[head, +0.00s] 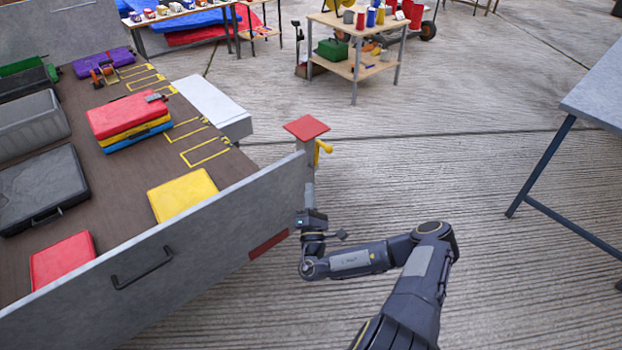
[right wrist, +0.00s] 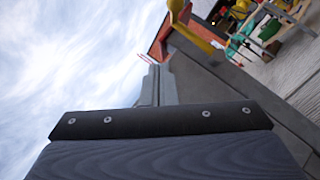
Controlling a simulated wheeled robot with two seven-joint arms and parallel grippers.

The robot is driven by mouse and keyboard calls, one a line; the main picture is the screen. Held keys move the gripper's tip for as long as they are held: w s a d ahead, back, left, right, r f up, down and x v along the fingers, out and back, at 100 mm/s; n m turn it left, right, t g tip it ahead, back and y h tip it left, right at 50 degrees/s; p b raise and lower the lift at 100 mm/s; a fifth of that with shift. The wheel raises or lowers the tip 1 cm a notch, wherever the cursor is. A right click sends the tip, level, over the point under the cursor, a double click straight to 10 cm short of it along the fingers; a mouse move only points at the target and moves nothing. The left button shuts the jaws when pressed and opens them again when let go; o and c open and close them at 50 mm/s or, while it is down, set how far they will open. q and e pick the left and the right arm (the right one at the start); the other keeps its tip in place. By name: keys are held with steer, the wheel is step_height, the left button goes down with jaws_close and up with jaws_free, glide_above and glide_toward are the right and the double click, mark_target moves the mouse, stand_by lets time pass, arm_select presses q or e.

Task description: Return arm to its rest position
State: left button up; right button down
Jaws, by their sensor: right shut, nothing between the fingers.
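My right arm (head: 430,262) comes in from the lower right of the head view, bent at the elbow. Its right gripper (head: 309,190) points up and away, close to the outer face of the grey side wall (head: 190,255) near that wall's far end. The fingers are shut with nothing between them. In the right wrist view the closed fingers (right wrist: 154,88) show beyond the dark gripper body, against sky and a grey wall. I cannot tell whether the gripper touches the wall. My left gripper is not in view.
A red-topped post with a yellow handle (head: 306,129) stands just beyond the gripper. The walled bed holds a yellow case (head: 183,195), stacked cases (head: 127,117) and a red case (head: 63,260). A grey table (head: 598,95) stands at right. Concrete floor between is clear.

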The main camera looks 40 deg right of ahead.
steer(key=shift+v, duration=0.8)
steer(key=shift+r, duration=0.15)
steer(key=a+r+n+t+y+p, duration=0.1)
steer(key=a+r+n+t+y, duration=0.1)
steer(key=a+r+n+y, duration=0.75)
steer(key=a+r+n+t+y, duration=0.2)
steer(key=a+r+n+y, duration=0.3)
steer(key=n+y, duration=0.8)
steer(key=s+a+r+n+g+y+p, duration=0.1)
steer(key=s+a+r+n+g+y, duration=0.4)
steer(key=n+g, duration=0.4)
steer(key=s+a+r+n+g+y, duration=0.2)
steer(key=s+a+n+g+y, duration=0.2)
steer(key=a+n+g+y, duration=0.45)
steer(key=s+n+g+h+p, duration=0.1)
steer(key=s+n+g+h, duration=0.6)
steer(key=s+h, duration=0.5)
steer(key=s+d+r+n+t+h+p, duration=0.1)
steer(key=s+d+n+t+h, duration=0.4)
steer(key=d, duration=0.5)
steer(key=s+t+h, duration=0.1)
steer(key=h, duration=0.1)
steer(key=shift+s+d+r+h+p, duration=0.25)
steer(key=shift+d+r+h+p, duration=0.05)
steer(key=shift+d+r+p, duration=0.1)
